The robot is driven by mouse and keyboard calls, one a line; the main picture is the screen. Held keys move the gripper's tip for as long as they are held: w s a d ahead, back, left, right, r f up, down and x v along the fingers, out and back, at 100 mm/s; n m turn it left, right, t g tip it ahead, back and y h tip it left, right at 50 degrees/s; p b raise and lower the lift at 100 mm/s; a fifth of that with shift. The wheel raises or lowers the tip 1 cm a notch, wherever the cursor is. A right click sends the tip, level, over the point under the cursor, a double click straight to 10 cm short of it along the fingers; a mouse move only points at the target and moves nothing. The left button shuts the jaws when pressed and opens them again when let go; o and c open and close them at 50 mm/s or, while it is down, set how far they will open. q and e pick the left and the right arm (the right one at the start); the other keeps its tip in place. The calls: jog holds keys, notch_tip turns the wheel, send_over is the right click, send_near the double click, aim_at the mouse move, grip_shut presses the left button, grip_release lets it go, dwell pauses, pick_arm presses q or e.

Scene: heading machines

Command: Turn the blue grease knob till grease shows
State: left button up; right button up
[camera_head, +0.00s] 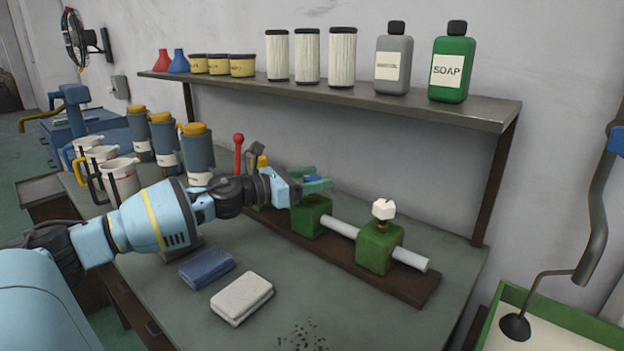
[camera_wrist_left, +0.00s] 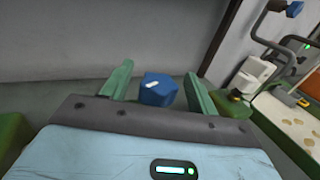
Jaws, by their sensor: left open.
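The blue grease knob (camera_wrist_left: 158,90) shows in the left wrist view, with a short white mark on its top. It sits between the two green fingers of my left gripper (camera_wrist_left: 157,92), which is open with gaps at both sides. In the head view my left gripper (camera_head: 317,183) is over a green block (camera_head: 312,214) on the bench rail, and its fingers mostly hide the knob. The knob's base is hidden, and I cannot make out grease there. My right gripper is not in view.
A white knob (camera_head: 384,209) stands on another green block (camera_head: 379,248) to the right, on the same pipe (camera_head: 342,228). A red-handled lever (camera_head: 239,155) stands behind my arm. Blue and white cloths (camera_head: 242,297) lie in front. A shelf (camera_head: 330,95) with bottles hangs behind.

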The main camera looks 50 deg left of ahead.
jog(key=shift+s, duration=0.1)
